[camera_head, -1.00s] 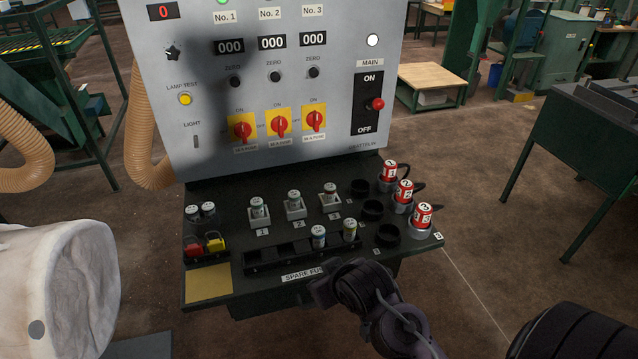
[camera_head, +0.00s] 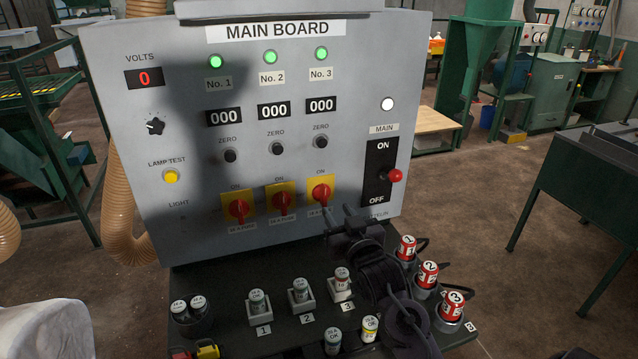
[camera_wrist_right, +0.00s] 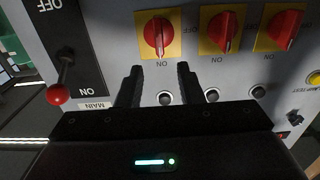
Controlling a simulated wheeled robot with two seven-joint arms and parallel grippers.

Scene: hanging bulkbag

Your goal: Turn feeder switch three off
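Feeder switch three is the red rotary knob (camera_head: 320,193) on a yellow plate, rightmost of three on the grey main board (camera_head: 330,237). Its handle stands upright, in line with the ON label above it. In the upside-down right wrist view the knob (camera_wrist_right: 158,35) lies just beyond my fingertips, roughly centred between them. My right gripper (camera_head: 342,212) is open, just below and right of the knob, with fingers apart and nothing between them; it also shows in the wrist view (camera_wrist_right: 159,72). I see no contact with the knob. My left gripper is not in view.
Switches one (camera_head: 238,208) and two (camera_head: 283,200) sit left of switch three. The red-tipped main lever (camera_head: 394,176) is to its right. Below are grey fuse holders (camera_head: 302,296) and red numbered plugs (camera_head: 407,247) on the dark shelf. Three green lamps are lit above.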

